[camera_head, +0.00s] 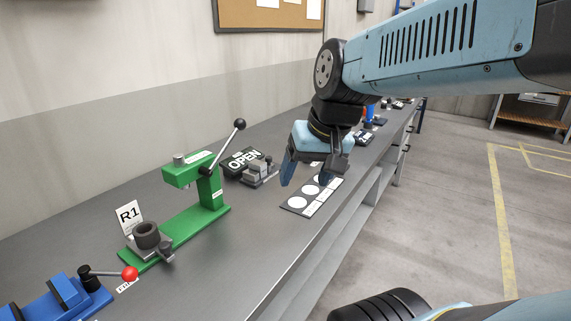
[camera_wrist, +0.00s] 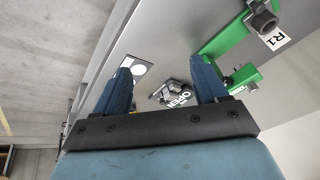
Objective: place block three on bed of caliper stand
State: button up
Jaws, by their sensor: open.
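My gripper (camera_head: 314,168) hangs over the bench above a dark board (camera_head: 289,207) with white circles. It is open, and in the wrist view its two blue fingers (camera_wrist: 165,92) stand wide apart with nothing held between them. A small grey metal fixture (camera_head: 262,171), which looks like the caliper stand, sits to the left of my gripper beside a dark OPEN sign (camera_head: 245,163). The fixture also shows between the fingers in the wrist view (camera_wrist: 172,91). I cannot make out which block is block three; the far end of the board is partly hidden by my gripper.
A blue vise-like tool (camera_head: 62,296) with a red knob is nearest. The bench's near middle is bare.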

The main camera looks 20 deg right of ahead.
jog(key=shift+s+d+r+n+t+h, duration=0.7)
jog(key=shift+s+d+r, duration=0.15)
jog(key=shift+s, duration=0.1)
